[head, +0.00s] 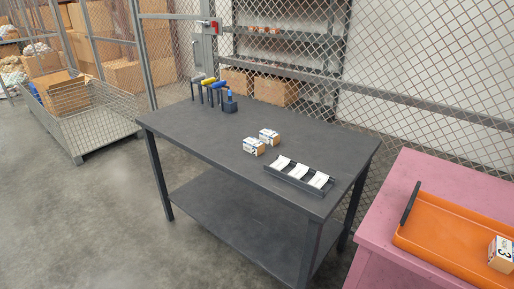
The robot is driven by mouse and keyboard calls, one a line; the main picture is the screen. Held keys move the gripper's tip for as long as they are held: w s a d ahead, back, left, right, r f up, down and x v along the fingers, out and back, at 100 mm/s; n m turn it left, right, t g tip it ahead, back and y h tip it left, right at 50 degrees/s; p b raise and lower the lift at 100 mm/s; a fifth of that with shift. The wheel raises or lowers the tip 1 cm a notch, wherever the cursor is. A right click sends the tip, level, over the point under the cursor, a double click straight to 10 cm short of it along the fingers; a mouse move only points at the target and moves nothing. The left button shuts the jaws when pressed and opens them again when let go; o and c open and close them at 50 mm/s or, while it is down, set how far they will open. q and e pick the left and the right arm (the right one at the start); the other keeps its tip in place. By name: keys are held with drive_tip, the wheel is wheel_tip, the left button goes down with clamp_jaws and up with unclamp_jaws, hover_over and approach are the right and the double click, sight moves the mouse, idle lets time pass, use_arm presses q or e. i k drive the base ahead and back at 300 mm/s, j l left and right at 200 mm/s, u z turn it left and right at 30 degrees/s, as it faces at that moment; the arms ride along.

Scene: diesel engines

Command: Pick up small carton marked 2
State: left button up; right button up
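Two small white and brown cartons stand close together on the dark grey table (205,140). The nearer carton (254,146) is a little left of the farther carton (269,136). Their markings are too small to read, so I cannot tell which is marked 2. A third small carton (501,254), marked 3, sits in the orange tray (440,240) at the right. Neither of my grippers is in view.
A dark rack (302,181) with white cards lies near the table's front right edge. Tools with blue and yellow handles (211,87) stand at the table's back left. The pink cabinet (420,180) carries the orange tray. A wire mesh fence (420,60) runs behind.

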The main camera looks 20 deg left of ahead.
sight(256, 147)
drive_tip(key=i+j, duration=0.15)
drive_tip(key=i, duration=0.25)
drive_tip(key=i+j+z, duration=0.1)
drive_tip(key=i, duration=0.25)
drive_tip(key=i+j, duration=0.25)
drive_tip(key=i, duration=0.15)
